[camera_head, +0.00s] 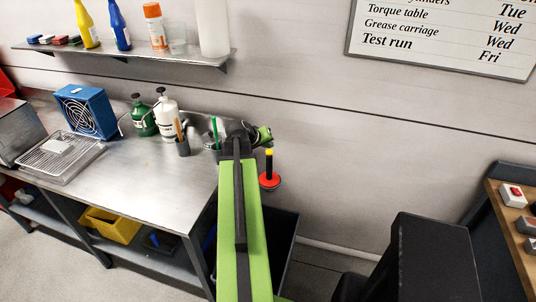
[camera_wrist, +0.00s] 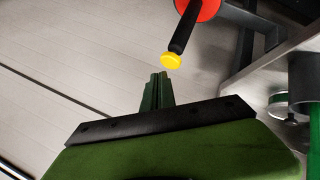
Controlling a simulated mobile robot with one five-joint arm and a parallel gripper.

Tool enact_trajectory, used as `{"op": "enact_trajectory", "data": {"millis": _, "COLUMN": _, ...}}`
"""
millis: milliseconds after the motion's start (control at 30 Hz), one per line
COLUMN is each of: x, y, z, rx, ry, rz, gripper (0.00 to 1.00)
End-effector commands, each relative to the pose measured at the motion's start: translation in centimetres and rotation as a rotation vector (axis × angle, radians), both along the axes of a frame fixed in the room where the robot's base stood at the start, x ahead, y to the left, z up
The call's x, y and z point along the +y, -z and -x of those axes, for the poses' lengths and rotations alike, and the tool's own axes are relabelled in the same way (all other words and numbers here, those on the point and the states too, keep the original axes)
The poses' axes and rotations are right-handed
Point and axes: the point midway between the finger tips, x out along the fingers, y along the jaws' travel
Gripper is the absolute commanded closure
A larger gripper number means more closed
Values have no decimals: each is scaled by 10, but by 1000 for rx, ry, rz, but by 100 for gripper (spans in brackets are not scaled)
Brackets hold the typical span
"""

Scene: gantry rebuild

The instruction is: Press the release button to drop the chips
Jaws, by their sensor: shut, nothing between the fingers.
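My gripper (camera_head: 264,135) reaches out past the right end of the metal bench. It is shut and empty; its closed fingers show in the wrist view (camera_wrist: 157,88). Near it is a black stem with a yellow cap (camera_head: 269,153) and a red disc (camera_head: 269,181) at the other end. In the wrist view the yellow cap (camera_wrist: 171,61) is just beyond my fingertips, apart from them. A white box with a red button (camera_head: 513,194) sits on the wooden bench at the right. I cannot tell which of these is the release button. No chips can be made out.
The metal bench (camera_head: 120,178) holds a blue fan box (camera_head: 86,110), a green bottle (camera_head: 143,118), a white bottle (camera_head: 167,115) and cups. A dark bin (camera_head: 284,228) stands below, right of the bench. A wall shelf (camera_head: 135,62) hangs above.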

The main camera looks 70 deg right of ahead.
Motion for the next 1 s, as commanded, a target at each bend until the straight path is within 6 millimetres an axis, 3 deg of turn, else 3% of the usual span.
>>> {"op": "enact_trajectory", "data": {"millis": 233, "x": 0, "y": 9, "z": -1, "rx": 0, "ry": 0, "rz": 0, "gripper": 100}}
{"op": "enact_trajectory", "data": {"millis": 1000, "x": 0, "y": 14, "z": -2, "rx": 0, "ry": 0, "rz": 0, "gripper": 100}}
